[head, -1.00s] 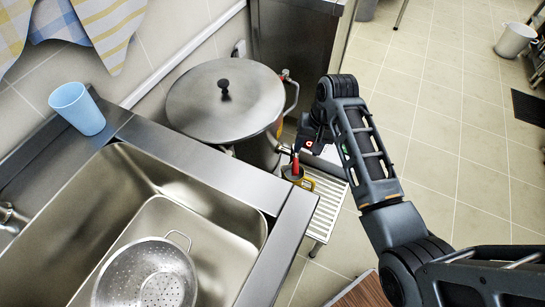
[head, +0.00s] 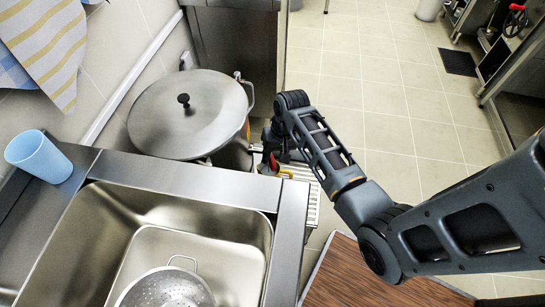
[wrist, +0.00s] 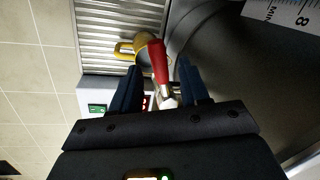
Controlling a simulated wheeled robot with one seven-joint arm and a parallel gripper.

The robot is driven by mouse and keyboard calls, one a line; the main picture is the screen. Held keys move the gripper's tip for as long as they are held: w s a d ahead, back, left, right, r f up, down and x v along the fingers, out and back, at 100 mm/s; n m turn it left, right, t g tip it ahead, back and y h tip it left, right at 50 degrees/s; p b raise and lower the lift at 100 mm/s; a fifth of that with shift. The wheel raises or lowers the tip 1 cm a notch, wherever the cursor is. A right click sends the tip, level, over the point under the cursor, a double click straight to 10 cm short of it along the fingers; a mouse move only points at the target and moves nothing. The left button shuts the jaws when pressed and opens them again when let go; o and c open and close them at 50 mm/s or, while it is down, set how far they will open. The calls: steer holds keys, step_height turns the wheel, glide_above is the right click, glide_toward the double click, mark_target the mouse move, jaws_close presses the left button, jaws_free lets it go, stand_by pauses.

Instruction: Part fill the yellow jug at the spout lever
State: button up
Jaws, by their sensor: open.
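The steel stockpot (head: 170,128) with its lid on stands behind the sink. In the wrist view its dark side (wrist: 225,70) fills the right. The red spout lever (wrist: 157,62) stands between the fingers of my gripper (wrist: 160,88), which is open with one blue fingertip on each side. I cannot tell whether either finger touches it. The yellow jug (wrist: 128,49) shows its handle beyond the lever; the lever hides much of the rest. In the head view my gripper (head: 272,150) is beside the pot, mostly hidden by my arm, with yellow of the jug (head: 287,174) below.
A slatted metal stand (wrist: 95,40) lies under the jug. A white panel with a green light (wrist: 97,108) is beside my left finger. The sink (head: 110,225) holds a colander (head: 168,290); a blue cup (head: 38,157) stands on its rim. Open tiled floor (head: 395,110) lies right.

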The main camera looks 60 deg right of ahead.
steer(key=shift+w+f, duration=0.15)
steer(key=shift+f, duration=0.6)
steer(key=shift+c, duration=0.4)
jaws_close()
